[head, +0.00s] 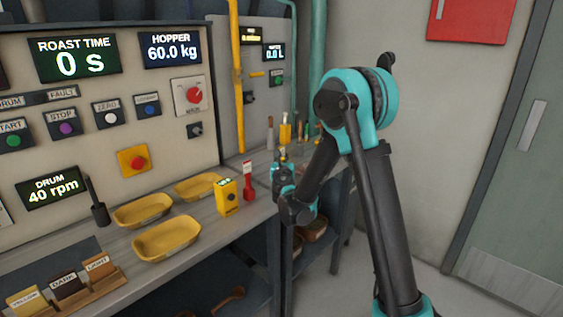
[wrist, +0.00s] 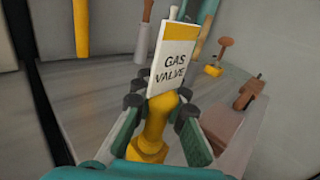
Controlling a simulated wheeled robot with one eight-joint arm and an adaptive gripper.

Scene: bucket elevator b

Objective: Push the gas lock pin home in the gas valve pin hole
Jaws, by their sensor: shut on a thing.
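In the wrist view, my gripper (wrist: 160,108) is shut on a yellow piece (wrist: 152,135) with a rounded, stepped body. A white and yellow plate reading GAS VALVE (wrist: 172,65) stands just beyond the fingertips, slightly tilted. A thin light stub shows above its top edge. I cannot tell whether the yellow piece is the gas lock pin or part of the valve. The pin hole is not visible. In the head view, my gripper (head: 281,168) is low over the right end of the bench, and what it holds is too small to make out.
A red piece with a white tag (head: 249,182) and a yellow box (head: 227,197) stand left of my gripper. Yellow trays (head: 166,238) lie farther left. A yellow pipe (head: 237,75) rises behind. In the wrist view, a brown block (wrist: 225,125) lies to the right.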

